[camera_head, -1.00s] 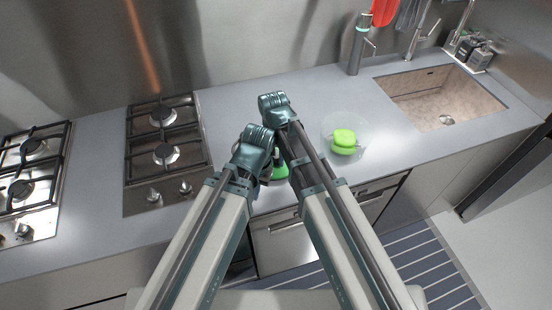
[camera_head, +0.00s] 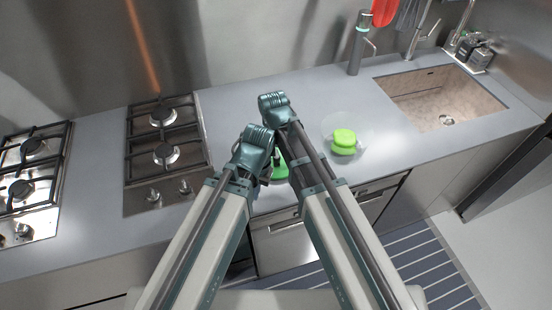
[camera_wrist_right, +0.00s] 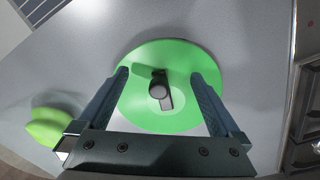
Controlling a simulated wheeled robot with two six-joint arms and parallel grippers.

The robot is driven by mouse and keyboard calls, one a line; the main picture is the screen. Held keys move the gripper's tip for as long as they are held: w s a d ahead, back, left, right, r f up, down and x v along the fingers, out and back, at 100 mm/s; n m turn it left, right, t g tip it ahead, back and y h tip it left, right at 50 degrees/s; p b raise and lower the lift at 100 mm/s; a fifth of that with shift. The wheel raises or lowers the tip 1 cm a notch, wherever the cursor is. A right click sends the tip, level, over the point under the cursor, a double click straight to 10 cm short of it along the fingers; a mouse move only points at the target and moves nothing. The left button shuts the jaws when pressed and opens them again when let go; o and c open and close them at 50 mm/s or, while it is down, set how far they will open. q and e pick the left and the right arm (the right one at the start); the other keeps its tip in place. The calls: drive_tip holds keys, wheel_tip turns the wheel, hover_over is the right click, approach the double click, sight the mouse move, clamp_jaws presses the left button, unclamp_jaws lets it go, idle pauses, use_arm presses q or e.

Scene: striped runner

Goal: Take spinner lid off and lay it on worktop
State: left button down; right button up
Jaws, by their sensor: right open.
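The green round lid (camera_wrist_right: 188,108) with a dark crank knob (camera_wrist_right: 160,91) fills the middle of the right wrist view. In the head view the lid (camera_head: 279,174) shows only partly between my arms, near the worktop's front edge. My right gripper (camera_wrist_right: 162,92) is open, with one finger on each side of the knob and a gap to it. Its fingers are hidden in the head view. My left gripper (camera_head: 254,152) is beside the lid at its left; its fingertips are hidden. A clear bowl (camera_head: 369,134) with bright green contents (camera_head: 343,141) stands to the right.
The grey worktop (camera_head: 235,105) is clear behind my grippers. A gas hob (camera_head: 165,153) lies to the left and a sink (camera_head: 440,98) at the back right. A dark tap-like dispenser (camera_head: 357,52) stands by the back wall.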

drive_tip(key=shift+s, duration=0.1)
drive_tip(key=shift+r+p, duration=3.55)
use_arm(q)
wheel_tip(320, 180, up, 7)
drive_tip(key=shift+w, duration=0.1)
use_arm(e)
drive_tip(key=s+d+n, duration=0.1)
drive_tip(key=s+d, duration=0.2)
drive_tip(key=d, duration=0.5)
drive_tip(key=s+d+n, duration=0.1)
drive_tip(key=s+d, duration=0.2)
drive_tip(key=d, duration=0.5)
use_arm(q)
wheel_tip(320, 180, down, 4)
drive_tip(key=b, duration=0.4)
drive_tip(key=shift+r, duration=0.1)
use_arm(e)
drive_tip(key=s+a+f+n, duration=0.3)
drive_tip(key=s+a, duration=0.3)
drive_tip(key=a, duration=0.4)
drive_tip(key=shift+f+n+h, duration=0.4)
drive_tip(key=shift+n, duration=0.2)
drive_tip(key=shift+a, duration=0.1)
